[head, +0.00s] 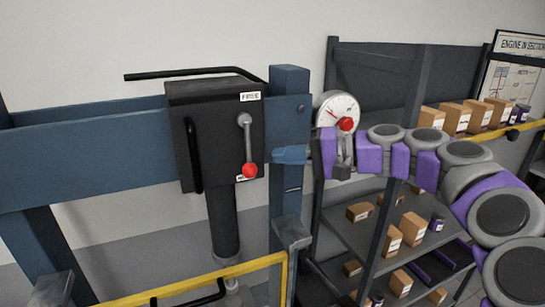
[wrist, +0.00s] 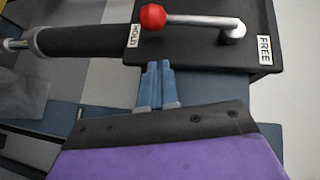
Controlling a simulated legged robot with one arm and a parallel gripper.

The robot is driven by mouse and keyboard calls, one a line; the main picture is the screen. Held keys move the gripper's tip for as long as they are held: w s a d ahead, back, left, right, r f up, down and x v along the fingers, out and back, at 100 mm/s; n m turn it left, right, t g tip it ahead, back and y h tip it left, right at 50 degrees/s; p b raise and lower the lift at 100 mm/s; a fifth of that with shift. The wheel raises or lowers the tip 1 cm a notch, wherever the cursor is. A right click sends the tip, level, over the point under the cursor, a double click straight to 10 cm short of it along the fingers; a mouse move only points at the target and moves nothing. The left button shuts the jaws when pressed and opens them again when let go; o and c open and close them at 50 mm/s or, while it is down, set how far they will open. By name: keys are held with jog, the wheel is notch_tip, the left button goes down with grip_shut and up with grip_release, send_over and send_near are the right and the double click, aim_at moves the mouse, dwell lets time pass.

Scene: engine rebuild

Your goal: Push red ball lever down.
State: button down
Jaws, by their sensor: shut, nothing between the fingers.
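The lever with a red ball (head: 249,170) is on the front of a black box (head: 220,110). Its grey arm hangs down from a pivot near the upper label, and the ball is at the lower label. In the wrist view the red ball (wrist: 153,17) is beside the HOLD label (wrist: 134,36), and the pivot is near the FREE label (wrist: 264,49). My gripper (head: 278,155) is shut and empty, to the right of the ball and apart from it in the head view. Its closed blue fingers (wrist: 160,66) point toward the box in the wrist view.
A blue post (head: 288,100) stands right of the box, close behind my gripper. A black handle (head: 193,155) is on the box's left. A gauge (head: 337,105) with a red ball-like part is behind my arm. A yellow rail (head: 200,280) crosses below.

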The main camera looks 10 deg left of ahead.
jog(key=d+r, duration=0.2)
jog(key=d, duration=0.9)
jog(key=s+a+f+g+h+b, duration=0.1)
jog(key=s+a+f+h+b, duration=0.15)
jog(key=s+f, duration=0.4)
jog(key=s+a+f+n+h+b, duration=0.1)
jog(key=s+f+h+b, duration=0.1)
jog(key=s+f+b, duration=0.35)
jog(key=s+a+f+g+h+b, duration=0.1)
jog(key=s+f+h+b, duration=0.15)
jog(key=s+f, duration=0.6)
jog(key=s+d+f+h+b, duration=0.2)
jog(key=s+d+f, duration=0.3)
jog(key=f, duration=0.4)
jog(key=s+d+f+m+h+b, duration=0.1)
jog(key=s+d+f+h+b, duration=0.2)
jog(key=s+d+f, duration=0.3)
jog(key=s+d+f+h+b, duration=0.2)
jog(key=s+d+f+h, duration=0.2)
jog(key=f, duration=0.8)
jog(key=shift+s+d+m+g+b, duration=0.3)
jog(key=shift+s+d+m+b, duration=0.1)
jog(key=shift+s+d, duration=0.35)
